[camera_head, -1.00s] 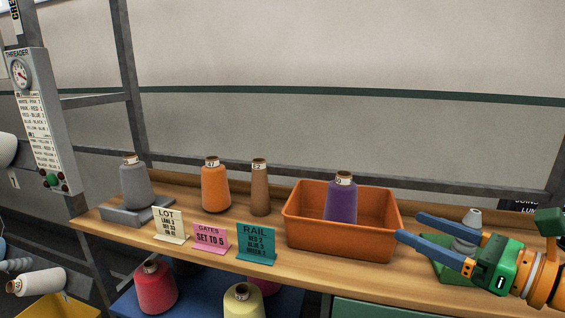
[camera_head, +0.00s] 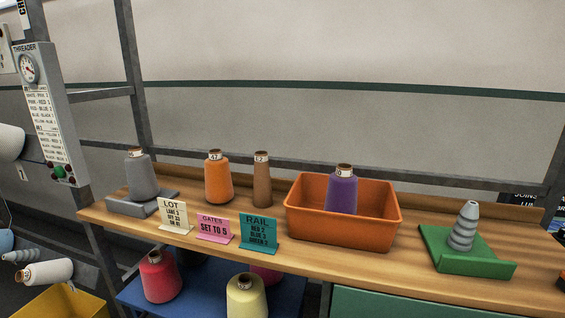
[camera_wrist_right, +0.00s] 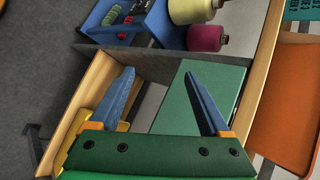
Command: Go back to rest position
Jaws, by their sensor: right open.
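My right gripper (camera_wrist_right: 165,98) shows in the right wrist view with its two blue fingers spread wide and nothing between them. It is over the front side of the shelf, with a green panel (camera_wrist_right: 205,95) beneath. In the head view only a small orange piece of my right arm shows at the right edge. My left gripper is not in either view. A grey ringed cone (camera_head: 464,228) stands upright on a green base (camera_head: 470,262) at the right of the wooden shelf (camera_head: 330,262), with no gripper touching it.
An orange bin (camera_head: 300,222) holds a purple cone (camera_head: 341,190). Grey (camera_head: 141,176), orange (camera_head: 218,180) and brown (camera_head: 262,182) cones stand along the shelf behind small signs (camera_head: 215,228). A blue lower shelf (camera_head: 205,300) carries more cones. A threader panel (camera_head: 45,115) stands at left.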

